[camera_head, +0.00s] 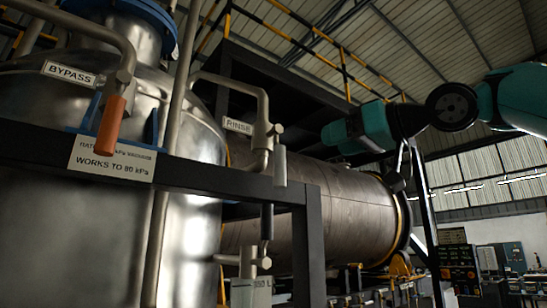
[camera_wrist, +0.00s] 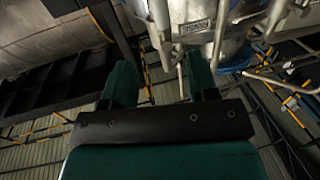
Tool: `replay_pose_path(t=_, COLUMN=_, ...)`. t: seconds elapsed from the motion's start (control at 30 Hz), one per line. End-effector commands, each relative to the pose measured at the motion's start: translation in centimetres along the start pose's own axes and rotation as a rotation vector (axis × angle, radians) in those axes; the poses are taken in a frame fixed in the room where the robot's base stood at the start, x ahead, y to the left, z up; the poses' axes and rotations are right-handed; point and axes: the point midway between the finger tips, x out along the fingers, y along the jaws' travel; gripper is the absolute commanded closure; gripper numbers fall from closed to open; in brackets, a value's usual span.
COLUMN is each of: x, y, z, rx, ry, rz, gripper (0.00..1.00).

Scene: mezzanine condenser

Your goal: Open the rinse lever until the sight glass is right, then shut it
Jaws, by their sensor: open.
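The rinse lever (camera_head: 280,166) has a grey handle that hangs straight down beside the RINSE label (camera_head: 238,125) in the head view. That label also shows near the top of the wrist view (camera_wrist: 194,28). My gripper (camera_head: 332,136) is to the right of the lever in the head view, apart from it. In the wrist view my gripper (camera_wrist: 162,78) has its two teal fingers spread, with nothing held between them. Grey pipework shows beyond the fingers. I cannot pick out the sight glass or its level for certain.
The bypass lever (camera_head: 111,126) with an orange handle hangs at left. A dark frame rail (camera_head: 215,178) crosses in front of the steel vessel (camera_head: 70,235). A large brown cylinder (camera_head: 345,205) lies behind.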

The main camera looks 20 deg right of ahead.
Motion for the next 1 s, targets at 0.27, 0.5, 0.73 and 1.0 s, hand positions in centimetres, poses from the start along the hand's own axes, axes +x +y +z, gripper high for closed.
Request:
replay_pose_path(t=0.27, x=4.2, y=-0.3, z=-0.1, rx=0.004, ry=-0.003, rz=-0.009, gripper=0.46)
replay_pose_path(t=0.5, x=8.9, y=-0.3, z=-0.2, rx=0.006, ry=-0.006, rz=-0.009, gripper=0.46)
replay_pose_path(t=0.73, x=13.7, y=-0.2, z=-0.1, rx=0.004, ry=-0.007, rz=-0.005, gripper=0.46)
replay_pose_path(t=1.0, x=16.4, y=-0.1, z=0.1, rx=0.003, ry=-0.005, rz=0.0, gripper=0.46)
